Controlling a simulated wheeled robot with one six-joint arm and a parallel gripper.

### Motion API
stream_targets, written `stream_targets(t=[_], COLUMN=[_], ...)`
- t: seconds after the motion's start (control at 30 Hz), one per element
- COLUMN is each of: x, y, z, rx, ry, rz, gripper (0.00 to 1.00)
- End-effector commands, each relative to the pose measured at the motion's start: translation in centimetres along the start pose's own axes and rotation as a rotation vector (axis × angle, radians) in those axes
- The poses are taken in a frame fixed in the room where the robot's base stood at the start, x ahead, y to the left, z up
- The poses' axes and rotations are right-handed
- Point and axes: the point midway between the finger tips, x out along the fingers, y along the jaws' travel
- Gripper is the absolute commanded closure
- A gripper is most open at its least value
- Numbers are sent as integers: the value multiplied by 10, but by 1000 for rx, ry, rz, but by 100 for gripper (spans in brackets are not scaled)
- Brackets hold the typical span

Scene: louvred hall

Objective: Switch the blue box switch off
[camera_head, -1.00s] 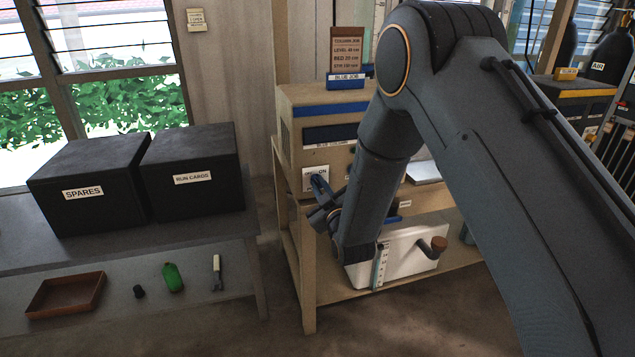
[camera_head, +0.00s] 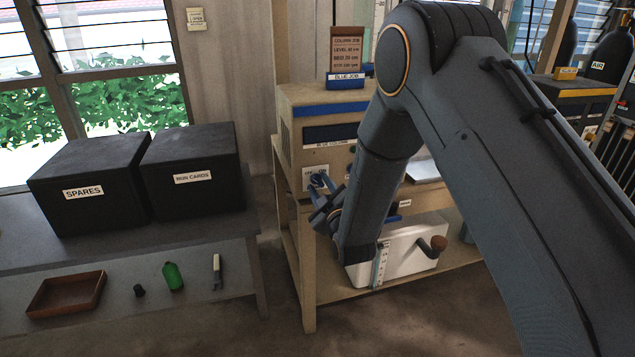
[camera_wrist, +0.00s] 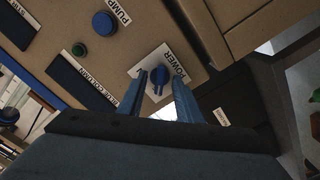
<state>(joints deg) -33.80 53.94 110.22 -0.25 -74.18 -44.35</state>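The blue box (camera_head: 305,110) is a tan cabinet with a blue stripe, standing on a wooden bench. Its power switch is a blue knob (camera_wrist: 158,76) on a white plate (camera_wrist: 178,60) marked POWER. In the head view the plate (camera_head: 307,174) is low on the box's front, partly hidden by my gripper. My gripper (camera_wrist: 159,82) is open, with one blue finger on each side of the knob. I cannot tell whether the fingers touch it. In the head view my gripper (camera_head: 322,192) is right in front of the plate.
The wrist view shows another blue knob (camera_wrist: 103,23) marked PUMP and a green button (camera_wrist: 79,49) on the same panel. A sign (camera_head: 345,55) stands on the box. Black boxes (camera_head: 90,185) stand on the left bench. A white apparatus (camera_head: 405,255) sits on the lower shelf.

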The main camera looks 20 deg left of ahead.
Motion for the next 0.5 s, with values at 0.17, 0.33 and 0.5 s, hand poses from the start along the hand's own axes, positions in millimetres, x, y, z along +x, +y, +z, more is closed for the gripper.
stream_targets(t=[0.17, 0.33, 0.5], x=[-19, -38, -56], y=[1, 0, 1], z=[-1, -1, -1], rx=[0, 0, 0], ry=[-2, -3, -2], rz=[-2, -2, -1], gripper=[68, 68, 68])
